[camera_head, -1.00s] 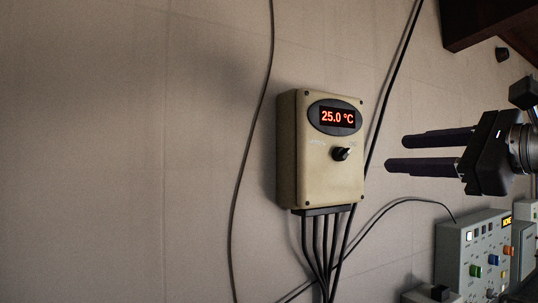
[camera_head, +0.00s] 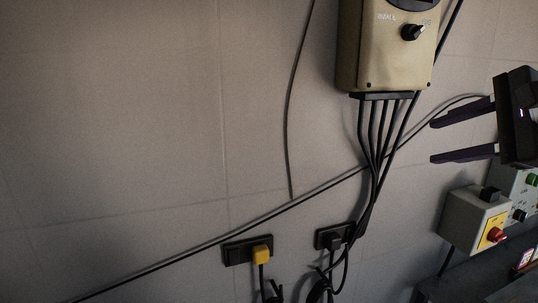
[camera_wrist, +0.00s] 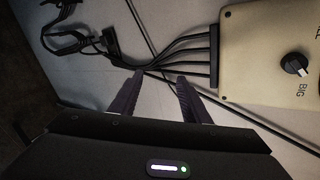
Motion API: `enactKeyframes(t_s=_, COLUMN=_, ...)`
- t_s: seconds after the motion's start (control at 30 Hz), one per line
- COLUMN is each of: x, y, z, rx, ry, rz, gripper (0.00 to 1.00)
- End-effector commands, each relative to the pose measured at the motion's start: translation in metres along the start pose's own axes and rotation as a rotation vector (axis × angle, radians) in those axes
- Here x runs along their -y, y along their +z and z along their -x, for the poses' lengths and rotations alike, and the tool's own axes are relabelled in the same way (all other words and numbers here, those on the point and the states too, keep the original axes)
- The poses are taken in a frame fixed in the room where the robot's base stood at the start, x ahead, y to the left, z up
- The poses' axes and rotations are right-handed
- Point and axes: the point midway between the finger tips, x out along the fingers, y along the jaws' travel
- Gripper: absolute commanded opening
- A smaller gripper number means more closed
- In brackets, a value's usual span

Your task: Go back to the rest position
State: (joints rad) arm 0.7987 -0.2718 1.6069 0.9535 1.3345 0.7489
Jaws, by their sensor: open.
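My gripper (camera_head: 432,141) is at the right edge of the head view, with two dark fingers pointing left. The fingers are parted and nothing is between them. In the wrist view my gripper (camera_wrist: 158,82) shows both fingers apart, in front of the wall and black cables. The beige control box (camera_head: 388,48) with a black knob is on the wall, up and to the left of the gripper. Its display is mostly cut off by the top edge. The box also shows at the right of the wrist view (camera_wrist: 262,75).
Black cables (camera_head: 375,150) hang from the box to wall sockets (camera_head: 334,237). A yellow plug (camera_head: 262,254) is in the left socket. A grey box with a red button (camera_head: 478,217) is below the gripper. The wall at left is mostly bare.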

Motion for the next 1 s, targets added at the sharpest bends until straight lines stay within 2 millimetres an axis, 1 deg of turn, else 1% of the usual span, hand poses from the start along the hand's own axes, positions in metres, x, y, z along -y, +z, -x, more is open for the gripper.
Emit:
enactKeyframes(t_s=0.03, x=-0.017, y=0.004, z=-0.013, rx=-0.006, ry=0.055, rz=0.071, gripper=0.43)
enactKeyframes(t_s=0.1, x=-0.042, y=0.007, z=-0.028, rx=-0.02, ry=0.127, rz=0.175, gripper=0.43)
enactKeyframes(t_s=0.17, x=-0.063, y=0.012, z=-0.038, rx=-0.026, ry=0.182, rz=0.26, gripper=0.43)
enactKeyframes(t_s=0.2, x=-0.077, y=0.015, z=-0.044, rx=-0.028, ry=0.217, rz=0.314, gripper=0.43)
enactKeyframes(t_s=0.37, x=-0.132, y=0.032, z=-0.063, rx=-0.024, ry=0.333, rz=0.516, gripper=0.43)
enactKeyframes(t_s=0.4, x=-0.146, y=0.036, z=-0.067, rx=-0.02, ry=0.359, rz=0.564, gripper=0.43)
enactKeyframes(t_s=0.57, x=-0.202, y=0.052, z=-0.078, rx=0.0, ry=0.451, rz=0.767, gripper=0.43)
enactKeyframes(t_s=0.6, x=-0.215, y=0.055, z=-0.08, rx=0.008, ry=0.472, rz=0.82, gripper=0.43)
enactKeyframes(t_s=0.67, x=-0.236, y=0.06, z=-0.082, rx=0.019, ry=0.502, rz=0.901, gripper=0.43)
enactKeyframes(t_s=0.7, x=-0.25, y=0.062, z=-0.083, rx=0.027, ry=0.521, rz=0.958, gripper=0.43)
enactKeyframes(t_s=0.9, x=-0.317, y=0.071, z=-0.088, rx=0.077, ry=0.605, rz=1.251, gripper=0.43)
enactKeyframes(t_s=1.0, x=-0.346, y=0.072, z=-0.089, rx=0.104, ry=0.636, rz=1.394, gripper=0.43)
